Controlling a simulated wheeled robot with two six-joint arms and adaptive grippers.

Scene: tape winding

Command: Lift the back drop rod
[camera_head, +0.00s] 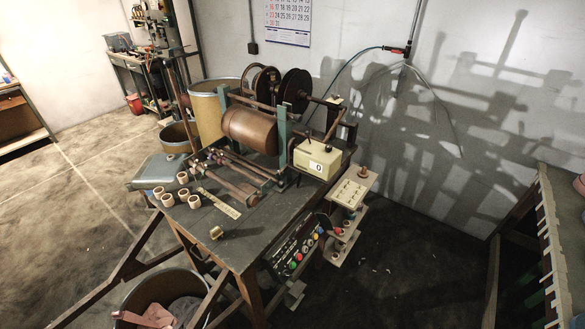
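The tape winding machine stands on a dark work table (262,222) in the middle of the view. A large brown roller (249,130) sits between its green uprights. Several thin rods (235,181) run low across the table in front of the roller. Another bar (325,103) sticks out at the back right, beside the dark reels (296,90). I cannot tell which of these is the back drop rod. Neither of my grippers is in view, and nothing is seen holding any rod.
Several cardboard cores (167,200) lie on the table's left part. A counter box (318,160) and a panel of coloured buttons (297,257) are at the right. A bin (198,284) stands at front left. A rack (549,250) stands far right, with open floor (410,270) between.

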